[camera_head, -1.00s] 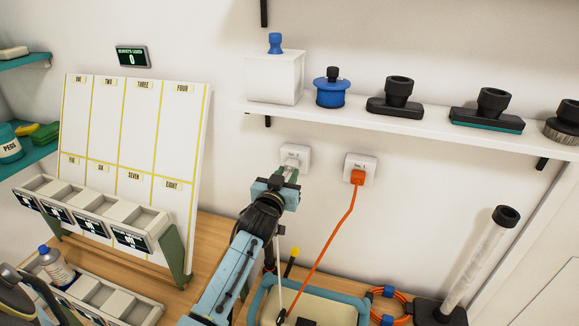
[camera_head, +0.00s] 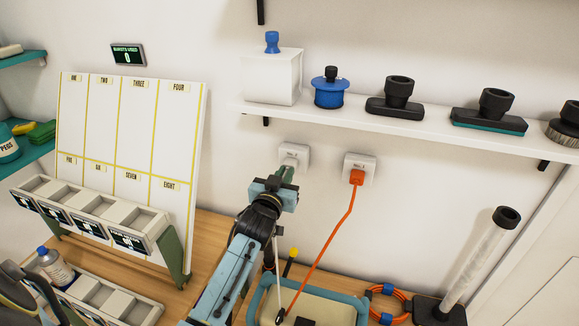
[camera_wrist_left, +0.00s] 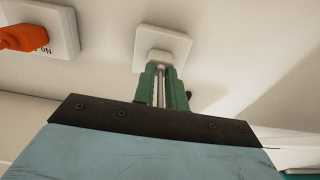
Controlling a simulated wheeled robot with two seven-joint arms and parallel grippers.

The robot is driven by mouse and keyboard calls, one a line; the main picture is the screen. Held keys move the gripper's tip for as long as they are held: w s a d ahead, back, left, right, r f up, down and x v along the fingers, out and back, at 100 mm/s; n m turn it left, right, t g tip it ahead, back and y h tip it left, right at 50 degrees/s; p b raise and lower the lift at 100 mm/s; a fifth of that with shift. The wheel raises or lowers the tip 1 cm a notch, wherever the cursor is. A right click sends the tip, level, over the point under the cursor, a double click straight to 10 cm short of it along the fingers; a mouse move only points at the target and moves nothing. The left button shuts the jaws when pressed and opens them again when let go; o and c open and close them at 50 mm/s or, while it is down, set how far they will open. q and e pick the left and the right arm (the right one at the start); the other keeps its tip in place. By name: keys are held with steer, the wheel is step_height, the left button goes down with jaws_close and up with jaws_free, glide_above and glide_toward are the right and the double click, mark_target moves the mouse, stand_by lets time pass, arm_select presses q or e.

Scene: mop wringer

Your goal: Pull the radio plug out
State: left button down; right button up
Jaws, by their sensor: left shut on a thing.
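My left gripper (camera_head: 285,176) is at the left wall socket (camera_head: 295,151), its green fingers shut on a pale plug (camera_wrist_left: 160,57). In the left wrist view, the fingers (camera_wrist_left: 163,78) close around a pale stem just in front of the white socket plate (camera_wrist_left: 163,38). The plug's body is against or very near the plate; I cannot tell how deep it sits. The gripper hides much of the plug in the head view. An orange plug (camera_head: 357,177) sits in the right wall socket (camera_head: 360,164). My right gripper is not in view.
A shelf (camera_head: 400,123) with a white box and several brush heads runs above the sockets. An orange cord (camera_head: 333,240) hangs from the orange plug to a blue-rimmed tray (camera_head: 345,312). A numbered board (camera_head: 135,140) stands left of my arm.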

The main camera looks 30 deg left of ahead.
arm_select(q)
steer(key=shift+r, duration=0.15)
steer(key=c, duration=1.3)
jaws_free()
steer(key=shift+s, duration=0.15)
steer(key=shift+c, duration=0.2)
steer(key=shift+f, duration=0.2)
steer(key=v, duration=1.3)
steer(key=shift+s+b, duration=0.2)
steer(key=shift+b, duration=0.25)
